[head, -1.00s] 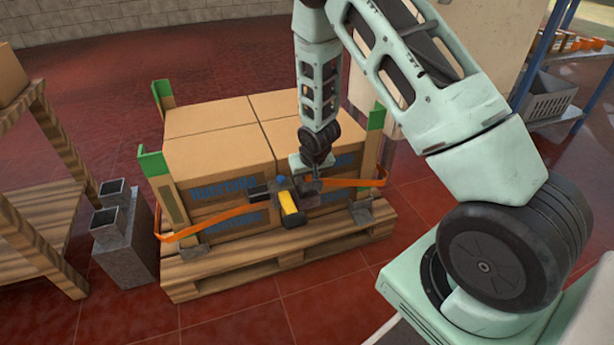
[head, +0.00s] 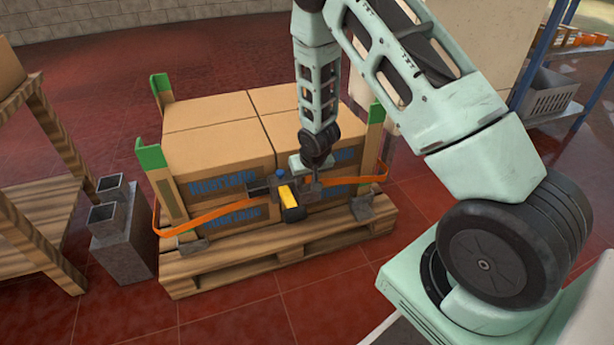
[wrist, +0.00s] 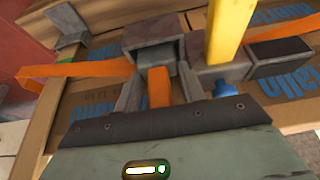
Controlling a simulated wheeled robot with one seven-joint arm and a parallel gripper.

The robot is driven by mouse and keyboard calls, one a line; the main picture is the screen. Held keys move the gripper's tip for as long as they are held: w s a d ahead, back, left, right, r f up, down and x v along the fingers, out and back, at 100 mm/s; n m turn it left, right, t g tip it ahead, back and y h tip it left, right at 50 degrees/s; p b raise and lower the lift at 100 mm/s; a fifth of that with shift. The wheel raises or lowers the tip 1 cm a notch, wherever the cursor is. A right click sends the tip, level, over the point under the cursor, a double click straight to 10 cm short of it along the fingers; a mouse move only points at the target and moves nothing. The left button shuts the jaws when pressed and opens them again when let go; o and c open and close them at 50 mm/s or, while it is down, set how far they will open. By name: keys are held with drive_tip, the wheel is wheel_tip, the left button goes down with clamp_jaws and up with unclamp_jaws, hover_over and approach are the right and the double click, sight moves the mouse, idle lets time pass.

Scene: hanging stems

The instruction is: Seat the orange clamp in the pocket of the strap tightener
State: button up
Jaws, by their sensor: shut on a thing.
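The strap tightener, with its yellow handle (head: 287,195) and blue knob (head: 280,174), hangs on the orange strap at the front of the boxes. In the wrist view its grey block (wrist: 150,52), yellow handle (wrist: 228,30) and blue knob (wrist: 224,90) show close up. My gripper (head: 313,182) is at the tightener's right side. In the wrist view my gripper (wrist: 158,88) is shut on the orange clamp (wrist: 158,86), whose far end is right at the grey block. I cannot tell how deep it sits in the pocket. In the head view the clamp is hidden.
The orange strap (head: 215,213) runs around the cartons (head: 225,150) on a wooden pallet (head: 250,269). Green corner guards (head: 151,158) stand at the carton edges. Grey metal tubes (head: 122,235) and a wooden rack (head: 40,215) are at the left. Floor in front is clear.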

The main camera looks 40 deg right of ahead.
drive_tip(key=shift+f, duration=0.3)
drive_tip(key=shift+f, duration=0.15)
idle(0.3)
drive_tip(key=o, duration=1)
drive_tip(key=shift+s, duration=0.1)
drive_tip(key=shift+o, duration=0.3)
drive_tip(key=p+v, duration=0.6)
drive_tip(key=v, duration=1.1)
drive_tip(key=shift+r+p, duration=0.3)
drive_tip(key=shift+p, duration=0.05)
drive_tip(key=shift+s, duration=0.1)
